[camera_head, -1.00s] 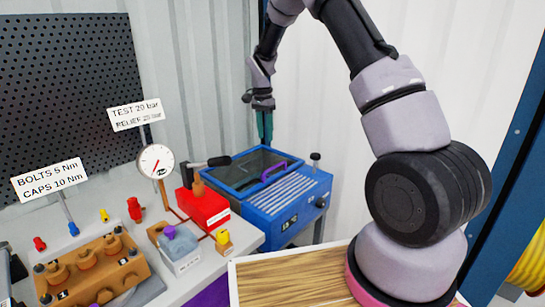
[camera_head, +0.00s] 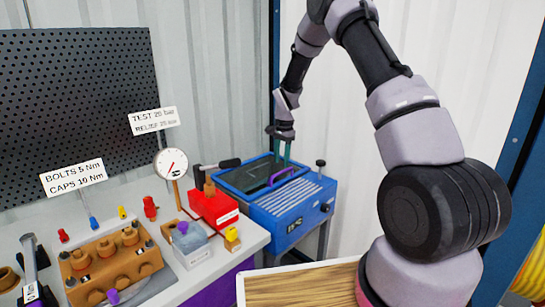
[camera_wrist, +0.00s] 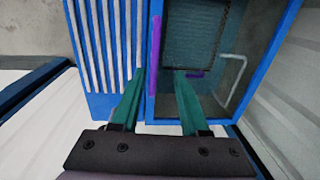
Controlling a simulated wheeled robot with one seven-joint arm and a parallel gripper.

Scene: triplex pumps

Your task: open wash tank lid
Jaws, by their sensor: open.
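The wash tank (camera_head: 292,208) is a blue box at the far end of the bench, with a ribbed white-and-blue top section. Its lid (camera_head: 240,180) is a blue frame around a dark see-through panel and lies flat. A purple bar handle (camera_head: 283,174) runs along the lid's edge beside the ribs. My gripper (camera_head: 282,160) is over the lid, pointing down, with green fingers apart. In the wrist view the purple handle (camera_wrist: 155,50) lies between the lines of my two fingertips (camera_wrist: 159,72). I cannot tell whether either finger touches it.
A red box (camera_head: 213,207) with a dark-handled tool stands left of the tank. A pressure gauge (camera_head: 171,163), sign cards and an orange pump block (camera_head: 110,262) are further left on the bench. A wood-topped surface (camera_head: 300,286) is in front. A corrugated wall is behind.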

